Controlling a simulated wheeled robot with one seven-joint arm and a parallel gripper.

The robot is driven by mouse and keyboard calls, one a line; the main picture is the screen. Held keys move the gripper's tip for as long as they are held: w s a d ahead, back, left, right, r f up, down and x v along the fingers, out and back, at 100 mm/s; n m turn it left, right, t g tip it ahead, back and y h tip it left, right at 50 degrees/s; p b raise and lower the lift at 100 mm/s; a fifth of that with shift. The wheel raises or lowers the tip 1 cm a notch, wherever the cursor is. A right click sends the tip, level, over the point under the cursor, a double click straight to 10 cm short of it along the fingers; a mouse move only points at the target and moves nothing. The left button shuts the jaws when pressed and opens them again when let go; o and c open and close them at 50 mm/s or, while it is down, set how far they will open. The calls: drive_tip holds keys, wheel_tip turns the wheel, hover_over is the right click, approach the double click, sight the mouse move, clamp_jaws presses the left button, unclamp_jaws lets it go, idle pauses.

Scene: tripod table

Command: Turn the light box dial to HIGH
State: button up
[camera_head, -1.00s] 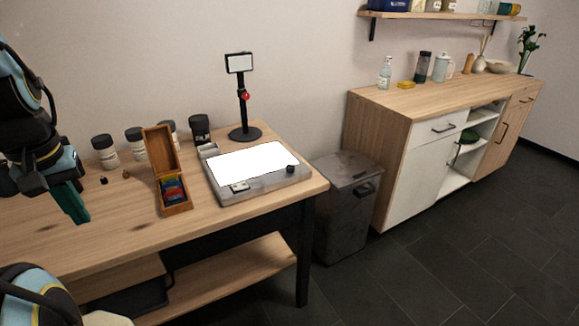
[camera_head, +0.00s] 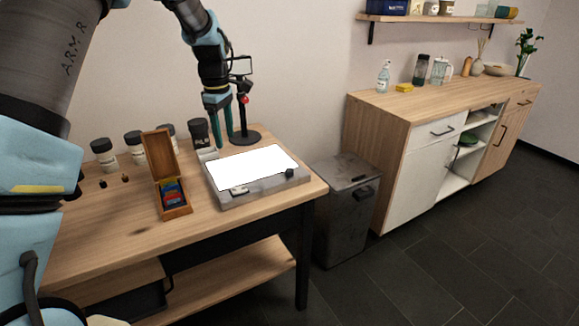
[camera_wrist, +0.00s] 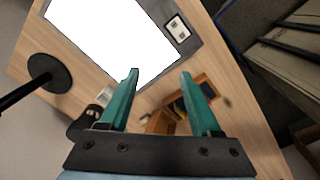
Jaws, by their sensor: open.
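The light box (camera_head: 219,191) lies on the wooden table with its white panel (camera_head: 257,167) glowing. Its black dial (camera_head: 289,173) is at the box's near right corner; its setting is too small to read. In the wrist view the bright panel (camera_wrist: 110,35) fills the top left, and the dial does not show. A small pale plate with dark marks (camera_wrist: 179,29) is at the box's edge there. My gripper (camera_head: 222,140) is open and empty, fingers pointing down, above the far left end of the light box. Its two teal fingers also show apart in the wrist view (camera_wrist: 160,74).
A black stand (camera_head: 243,137) with a small screen rises just behind my gripper. An open wooden box (camera_head: 176,213) with coloured cards stands left of the light box. Several dark-lidded jars (camera_head: 134,147) line the table's back. A grey bin (camera_head: 343,215) stands right of the table.

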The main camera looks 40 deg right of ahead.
sight(290, 170)
drive_tip(key=s+d+f+n, duration=0.2)
drive_tip(key=s+d, duration=0.1)
drive_tip(key=d, duration=0.6)
drive_tip(key=s+d+f+n, duration=0.1)
drive_tip(key=s+d, duration=0.3)
drive_tip(key=d, duration=0.4)
drive_tip(key=f+p, duration=0.1)
drive_tip(key=f, duration=0.4)
drive_tip(key=f+p, duration=0.2)
drive_tip(key=f, duration=0.3)
drive_tip(key=shift+w+f+p, duration=0.2)
drive_tip(key=shift+f+p, duration=0.1)
drive_tip(key=shift+f, duration=0.1)
clamp_jaws()
